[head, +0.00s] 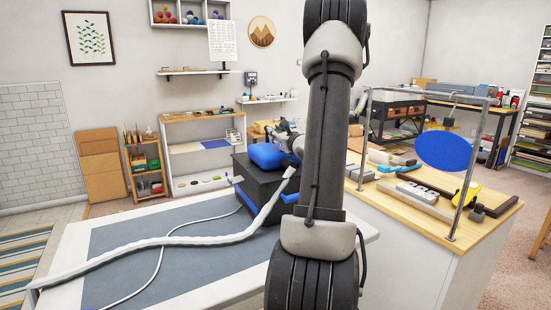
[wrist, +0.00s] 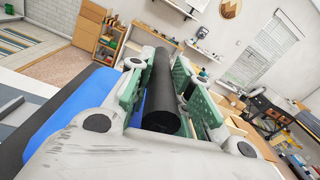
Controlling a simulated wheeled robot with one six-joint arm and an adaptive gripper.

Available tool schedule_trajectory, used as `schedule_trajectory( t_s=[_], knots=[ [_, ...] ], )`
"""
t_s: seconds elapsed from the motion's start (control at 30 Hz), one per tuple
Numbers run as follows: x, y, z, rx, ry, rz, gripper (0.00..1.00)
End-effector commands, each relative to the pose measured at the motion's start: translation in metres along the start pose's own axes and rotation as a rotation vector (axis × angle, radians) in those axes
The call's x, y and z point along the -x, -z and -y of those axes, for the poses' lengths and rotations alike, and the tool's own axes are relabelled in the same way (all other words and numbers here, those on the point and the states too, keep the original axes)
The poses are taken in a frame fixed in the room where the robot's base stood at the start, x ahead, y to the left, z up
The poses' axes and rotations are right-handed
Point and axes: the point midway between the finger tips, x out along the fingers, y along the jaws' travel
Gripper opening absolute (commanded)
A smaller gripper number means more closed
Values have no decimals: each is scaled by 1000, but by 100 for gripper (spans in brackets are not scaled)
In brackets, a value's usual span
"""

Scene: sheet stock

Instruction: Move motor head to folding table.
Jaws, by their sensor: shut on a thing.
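My gripper (wrist: 165,72) is shut on a black cylinder (wrist: 162,98), which lies between its green-lined fingers in the wrist view. This cylinder appears to be the motor head. In the head view my gripper (head: 287,138) is partly hidden behind my arm, close above a blue-topped black box (head: 262,185). I cannot tell whether the cylinder touches the box. The box stands on a white-edged table with a grey top (head: 115,240), which may be the folding table. A thick white hose (head: 160,240) runs across this table to the box.
Low shelves (head: 200,128) stand at the back wall. The grey tabletop is clear to the left, apart from the hose and a thin cable.

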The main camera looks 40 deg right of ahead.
Motion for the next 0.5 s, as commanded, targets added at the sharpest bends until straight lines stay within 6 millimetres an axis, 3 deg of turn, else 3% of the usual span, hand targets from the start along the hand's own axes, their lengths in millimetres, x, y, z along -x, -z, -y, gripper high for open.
schedule_trajectory(
  t_s=[0.5],
  knots=[
    [0,-18,4,3,0,6,0]
  ],
)
